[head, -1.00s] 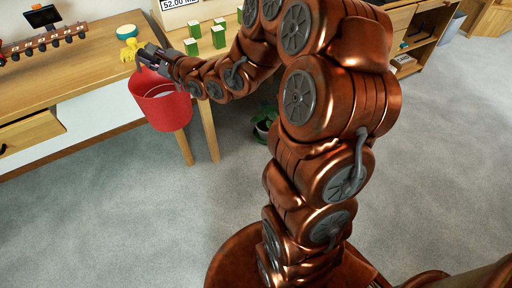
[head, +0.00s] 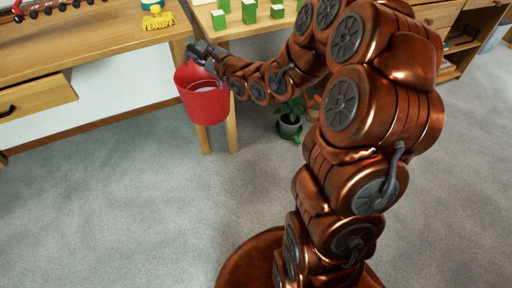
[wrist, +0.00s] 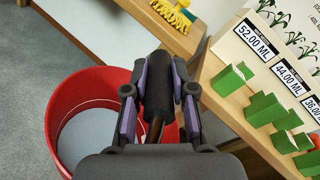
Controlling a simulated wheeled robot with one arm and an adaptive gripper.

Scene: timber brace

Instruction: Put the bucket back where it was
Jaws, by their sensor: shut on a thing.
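The red bucket (head: 204,101) hangs in the air in front of the wooden desk in the head view. My gripper (head: 207,58) is shut on its handle at the top. In the wrist view, the gripper (wrist: 158,115) holds a dark grip of the handle between its purple-lined fingers. The bucket's red rim (wrist: 62,97) and its pale grey inside show below and to the left of the fingers. The bucket looks roughly upright. My fingers hide part of the handle.
A yellow brush (head: 158,18) lies near the desk's edge. An open drawer (head: 35,97) juts out at left. Several green boxes (head: 249,12) stand on a wooden surface to the right. A potted plant (head: 290,122) stands on the floor behind my arm. The grey carpet (head: 120,215) is clear.

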